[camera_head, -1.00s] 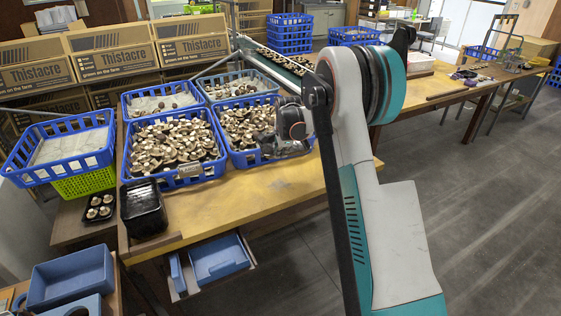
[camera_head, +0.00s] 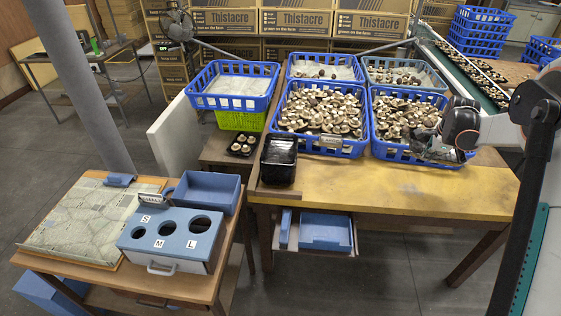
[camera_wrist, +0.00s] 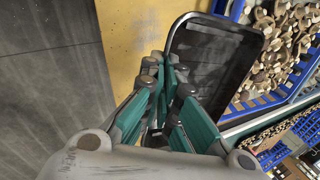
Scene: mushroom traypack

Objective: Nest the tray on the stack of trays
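The stack of black trays (camera_head: 278,160) stands at the left end of the yellow-topped table, in front of the blue crates. My gripper (camera_head: 436,146) is at the right in the head view, by the front right corner of the right mushroom crate. In the wrist view its teal fingers (camera_wrist: 172,95) appear closed on the rim of a dark tray (camera_wrist: 210,60). That tray looks empty and is held off the table, well to the right of the stack. Its near end is partly hidden by the fingers.
A small tray of mushrooms (camera_head: 242,145) sits left of the stack. A blue sizing box (camera_head: 160,262) is on the lower left table. The yellow table front (camera_head: 400,190) is clear.

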